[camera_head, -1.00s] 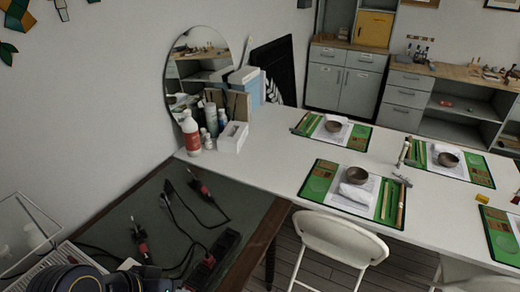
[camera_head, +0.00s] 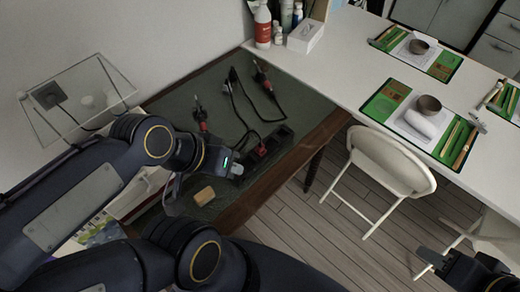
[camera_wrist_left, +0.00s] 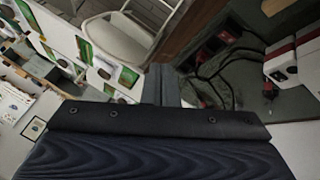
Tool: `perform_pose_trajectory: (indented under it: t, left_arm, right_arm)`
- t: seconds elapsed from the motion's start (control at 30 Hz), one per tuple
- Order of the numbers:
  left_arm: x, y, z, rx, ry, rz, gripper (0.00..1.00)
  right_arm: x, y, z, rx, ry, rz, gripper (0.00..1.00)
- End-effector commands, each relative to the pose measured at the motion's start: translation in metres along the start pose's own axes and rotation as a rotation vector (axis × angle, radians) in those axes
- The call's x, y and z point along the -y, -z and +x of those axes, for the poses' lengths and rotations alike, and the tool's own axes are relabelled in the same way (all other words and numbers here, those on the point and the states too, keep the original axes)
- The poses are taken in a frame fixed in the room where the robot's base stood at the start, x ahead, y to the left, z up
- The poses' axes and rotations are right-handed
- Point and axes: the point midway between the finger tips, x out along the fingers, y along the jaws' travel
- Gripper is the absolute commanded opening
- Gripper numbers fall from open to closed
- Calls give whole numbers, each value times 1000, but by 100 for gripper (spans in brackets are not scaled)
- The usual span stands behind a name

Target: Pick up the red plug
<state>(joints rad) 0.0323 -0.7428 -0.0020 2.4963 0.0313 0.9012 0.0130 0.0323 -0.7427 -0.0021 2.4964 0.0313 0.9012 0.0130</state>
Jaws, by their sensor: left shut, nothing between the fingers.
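A small red plug (camera_head: 261,150) sits at the black power strip (camera_head: 272,143) on the dark green bench. A red piece that looks like it shows in the left wrist view (camera_wrist_left: 228,37). My left gripper (camera_head: 237,170) is shut and empty above the bench, close in the picture to the near-left end of the strip and apart from the plug. Its closed fingers show in the left wrist view (camera_wrist_left: 163,84). My right gripper (camera_head: 430,257) is at the lower right, above the floor, and its opening is unclear.
Soldering irons with red parts (camera_head: 201,114) and black cables lie on the bench (camera_head: 180,90). A tan block (camera_head: 204,196) lies near its front. A clear box (camera_head: 80,95) stands left. A white chair (camera_head: 392,165) and white table (camera_head: 345,75) are right.

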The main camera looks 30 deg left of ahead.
Motion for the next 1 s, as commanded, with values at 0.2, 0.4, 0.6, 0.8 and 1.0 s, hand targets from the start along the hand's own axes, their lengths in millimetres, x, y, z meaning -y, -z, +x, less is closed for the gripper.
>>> perform_pose_trajectory:
  t: [0.2,0.4,0.6,0.8,1.0]
  left_arm:
    - [0,0,0,0,0,0,0]
    - [0,0,0,0,0,0,0]
    - [1,2,0,7,8,15,14]
    - [17,26,10,105,103,253,41]
    - [43,69,40,297,178,693,56]
  right_arm:
    - [0,0,0,0,0,0,36]
    - [0,0,0,0,0,0,36]
    - [0,0,0,0,0,0,36]
    - [-1,-1,1,0,0,0,36]
    - [-2,-2,3,0,0,0,36]
